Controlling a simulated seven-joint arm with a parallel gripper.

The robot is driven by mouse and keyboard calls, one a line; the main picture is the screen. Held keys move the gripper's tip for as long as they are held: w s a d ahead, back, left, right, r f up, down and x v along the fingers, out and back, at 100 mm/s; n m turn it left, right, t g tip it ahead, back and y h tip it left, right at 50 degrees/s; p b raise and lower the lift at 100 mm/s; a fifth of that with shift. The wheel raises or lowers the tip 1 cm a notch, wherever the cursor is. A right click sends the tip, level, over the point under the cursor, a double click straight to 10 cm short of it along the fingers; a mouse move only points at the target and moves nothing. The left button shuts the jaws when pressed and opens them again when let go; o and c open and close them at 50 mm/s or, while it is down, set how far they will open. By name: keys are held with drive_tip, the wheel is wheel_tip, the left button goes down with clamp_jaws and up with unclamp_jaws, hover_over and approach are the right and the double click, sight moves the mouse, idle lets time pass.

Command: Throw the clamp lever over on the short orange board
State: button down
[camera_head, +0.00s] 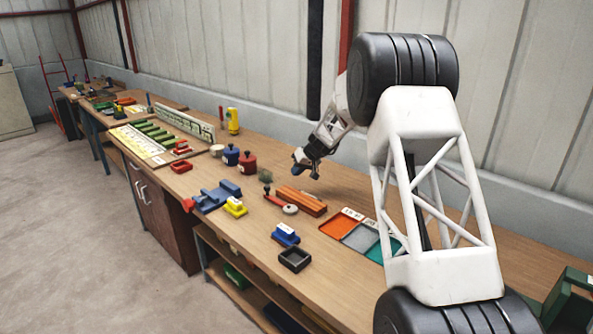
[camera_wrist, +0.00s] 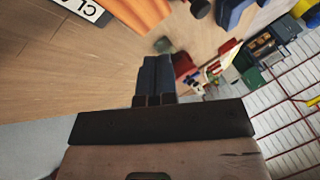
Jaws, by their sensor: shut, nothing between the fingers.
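The orange board (camera_head: 302,201) lies on the bench near the middle in the head view. Its ribbed orange surface also shows at the top of the wrist view (camera_wrist: 142,12). A thin red-orange bar (camera_head: 275,200) with a pale round disc (camera_head: 290,209) sits at its left front; I cannot tell whether this is the clamp lever. My gripper (camera_head: 302,162) is above and behind the board, apart from it. In the wrist view its dark fingers (camera_wrist: 155,75) are together and empty. The clamp's details are too small to make out.
A blue fixture (camera_head: 216,196) and a yellow block (camera_head: 236,207) stand left of the board. Red (camera_head: 248,162) and blue (camera_head: 231,155) pots are behind them. An orange, grey and green tray (camera_head: 358,237) lies right. A black box (camera_head: 295,259) is near the front edge.

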sight(280, 190)
drive_tip(key=x, duration=0.7)
drive_tip(key=shift+a+f, duration=0.1)
drive_tip(key=shift+f, duration=0.1)
drive_tip(key=a, duration=0.2)
drive_tip(key=shift+s+a+f, duration=0.25)
drive_tip(key=shift+s+a, duration=0.35)
drive_tip(key=shift+a, duration=0.45)
